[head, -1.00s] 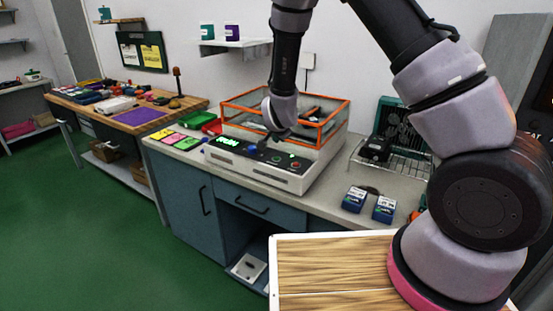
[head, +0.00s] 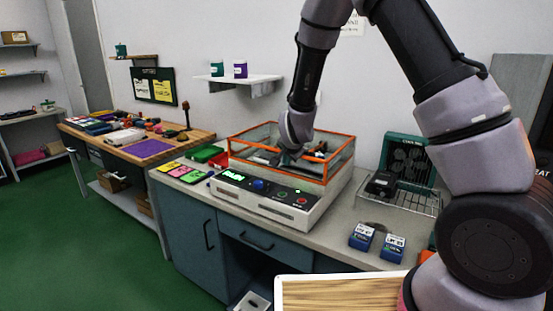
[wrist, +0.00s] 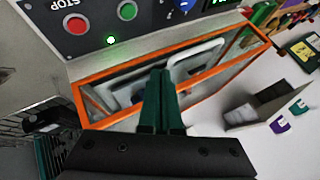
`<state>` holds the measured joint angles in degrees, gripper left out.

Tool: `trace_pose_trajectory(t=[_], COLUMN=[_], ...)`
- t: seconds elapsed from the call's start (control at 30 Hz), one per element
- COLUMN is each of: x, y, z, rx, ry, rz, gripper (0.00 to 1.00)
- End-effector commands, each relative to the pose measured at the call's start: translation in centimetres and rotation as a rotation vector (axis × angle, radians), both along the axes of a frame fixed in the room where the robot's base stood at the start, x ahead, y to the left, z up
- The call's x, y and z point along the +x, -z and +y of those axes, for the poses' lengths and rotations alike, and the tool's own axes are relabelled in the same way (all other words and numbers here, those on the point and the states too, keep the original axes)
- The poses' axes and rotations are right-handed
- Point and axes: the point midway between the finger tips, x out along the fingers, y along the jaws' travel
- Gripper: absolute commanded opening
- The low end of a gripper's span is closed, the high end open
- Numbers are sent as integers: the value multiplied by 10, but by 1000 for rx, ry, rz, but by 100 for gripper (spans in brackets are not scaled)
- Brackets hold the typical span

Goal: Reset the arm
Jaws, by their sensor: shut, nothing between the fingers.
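My gripper (head: 270,158) is at the orange-framed clear box of the bench machine in the head view; its fingertips are small and partly lost there. In the wrist view my gripper (wrist: 160,98) shows its dark green fingers together and empty, in front of the orange-rimmed box (wrist: 95,115). The machine's control panel (head: 262,200) lies in front of the box, with a lit green display, a blue knob and buttons. In the wrist view the panel (wrist: 125,22) shows a red STOP button (wrist: 75,23) and a lit green lamp. I cannot tell whether my gripper touches the box.
A wire rack (head: 410,195) with a black device stands right of the machine. Two blue boxes (head: 376,242) sit at the bench's front right. Coloured cards (head: 185,172) lie left of the machine. A wall shelf (head: 238,82) holds two small containers. Green floor at left is clear.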

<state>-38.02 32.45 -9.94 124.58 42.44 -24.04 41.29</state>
Motion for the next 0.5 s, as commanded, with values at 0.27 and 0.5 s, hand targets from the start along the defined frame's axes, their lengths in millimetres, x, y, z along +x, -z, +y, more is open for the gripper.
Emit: trace_pose_trajectory(t=[0.27,0.5], x=[-22,-64], y=[-104,-178], z=[-44,-85], rx=[66,78], ry=[-70,-151], rz=[45,63], gripper=[0,0])
